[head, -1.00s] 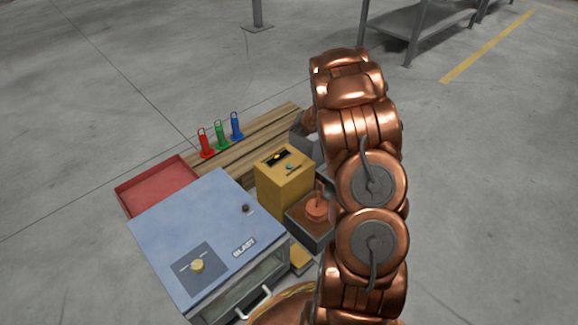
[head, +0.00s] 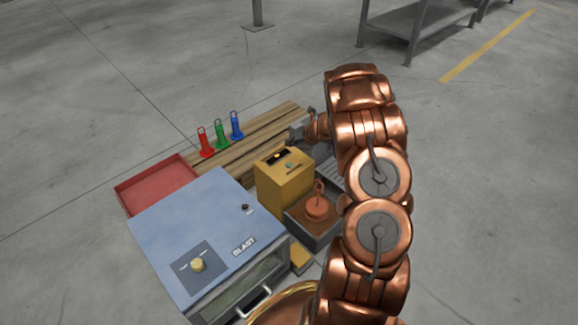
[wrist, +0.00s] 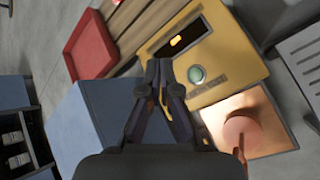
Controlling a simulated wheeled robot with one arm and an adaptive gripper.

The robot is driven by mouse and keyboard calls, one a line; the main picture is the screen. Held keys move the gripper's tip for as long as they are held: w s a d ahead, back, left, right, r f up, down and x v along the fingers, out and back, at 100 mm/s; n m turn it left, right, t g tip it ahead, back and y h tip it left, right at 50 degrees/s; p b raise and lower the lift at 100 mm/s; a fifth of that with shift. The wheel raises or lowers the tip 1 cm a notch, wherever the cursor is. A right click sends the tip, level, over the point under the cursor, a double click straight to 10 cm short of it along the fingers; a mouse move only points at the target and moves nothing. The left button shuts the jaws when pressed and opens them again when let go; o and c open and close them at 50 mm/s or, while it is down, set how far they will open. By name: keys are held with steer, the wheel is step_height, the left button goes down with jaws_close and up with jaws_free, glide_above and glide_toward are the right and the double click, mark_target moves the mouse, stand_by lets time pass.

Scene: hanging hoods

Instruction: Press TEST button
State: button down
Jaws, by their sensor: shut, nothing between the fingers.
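The yellow box (head: 284,190) stands between the blue cabinet and the orange-lidded unit. On its sloped top is a round green button (wrist: 196,74), also seen in the head view (head: 290,167); a label plate beside it is too blurred to read. Above the button is a dark window (wrist: 180,40) with a lit yellow mark. My gripper (wrist: 158,66) is shut and empty in the wrist view. Its fingertips appear left of the button, over the box's edge; their height above it cannot be told. In the head view my fingers are hard to make out.
The blue cabinet (head: 205,225) marked BLAST has a yellow knob and front handle. An orange round lid (head: 317,207) sits on a dark-walled unit right of the box. Behind are a red tray (head: 150,187) and red, green and blue looped pieces on wooden planks (head: 262,130).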

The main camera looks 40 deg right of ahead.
mark_target(291, 165)
steer(key=shift+f+b, duration=2.6)
steer(key=shift+f, duration=1.4)
steer(key=shift+f, duration=0.1)
steer(key=shift+f+b, duration=0.35)
steer(key=shift+b, duration=0.05)
steer(key=shift+f+b, duration=0.3)
steer(key=shift+f, duration=0.05)
steer(key=shift+r+p, duration=0.45)
steer(key=shift+r, duration=0.35)
steer(key=shift+r, duration=0.1)
steer(key=shift+r+p, duration=1.65)
steer(key=shift+r, duration=0.8)
